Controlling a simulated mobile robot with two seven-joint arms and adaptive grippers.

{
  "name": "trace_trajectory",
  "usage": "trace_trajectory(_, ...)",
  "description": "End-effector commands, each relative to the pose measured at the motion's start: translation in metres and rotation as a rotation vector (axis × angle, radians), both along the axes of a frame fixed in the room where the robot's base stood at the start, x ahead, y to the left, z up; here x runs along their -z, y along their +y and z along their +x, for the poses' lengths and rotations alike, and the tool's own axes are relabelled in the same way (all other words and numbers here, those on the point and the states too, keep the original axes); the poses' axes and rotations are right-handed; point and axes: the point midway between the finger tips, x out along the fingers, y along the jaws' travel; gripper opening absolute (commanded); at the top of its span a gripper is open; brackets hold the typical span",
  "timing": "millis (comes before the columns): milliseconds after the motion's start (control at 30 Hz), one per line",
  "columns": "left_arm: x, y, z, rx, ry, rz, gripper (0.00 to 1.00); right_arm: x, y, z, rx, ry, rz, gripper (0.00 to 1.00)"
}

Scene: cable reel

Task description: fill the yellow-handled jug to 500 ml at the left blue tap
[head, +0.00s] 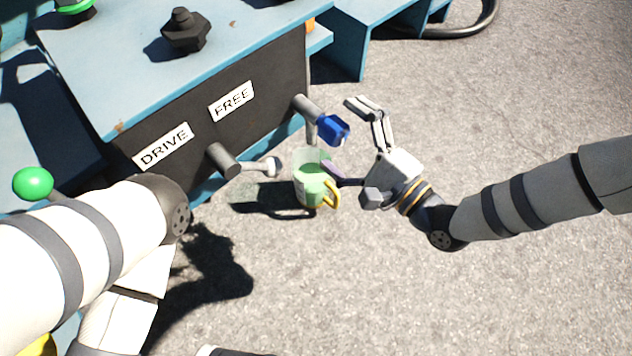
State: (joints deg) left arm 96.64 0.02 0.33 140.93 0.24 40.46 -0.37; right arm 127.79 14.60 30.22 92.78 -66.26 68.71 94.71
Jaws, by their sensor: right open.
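The yellow-handled jug (310,186) stands upright near the dark panel, pale and see-through at the top and green lower down. Its marks are too small to read, so I cannot tell the level in millilitres. Its yellow handle faces the lower right. The blue tap (333,128) sticks out from the panel's right end above the jug, with a grey spout pointing down towards it. My right gripper (343,138) is open, its fingers spread to the right of the tap and jug. One finger is close beside the jug; I cannot tell whether they touch.
The dark panel carries DRIVE (163,147) and FREE (231,101) labels. A grey handle (250,164) juts out left of the jug. A green knob (33,183) is at far left. A black knob (187,31) sits on the blue top. The concrete floor is clear at lower right.

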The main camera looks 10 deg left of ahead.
Motion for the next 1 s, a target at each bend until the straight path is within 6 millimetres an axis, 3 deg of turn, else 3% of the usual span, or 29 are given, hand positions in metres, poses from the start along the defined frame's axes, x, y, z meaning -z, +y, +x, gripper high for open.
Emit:
trace_trajectory(433, -0.014, 0.000, -0.002, 0.000, 0.000, 0.000, 1.00, -0.002, -0.036, -0.026, 0.000, -0.001, 0.001, 1.00)
trace_trajectory(1000, -0.014, 0.000, -0.003, 0.000, 0.000, 0.000, 1.00, -0.001, -0.038, -0.028, 0.000, -0.001, 0.000, 1.00)
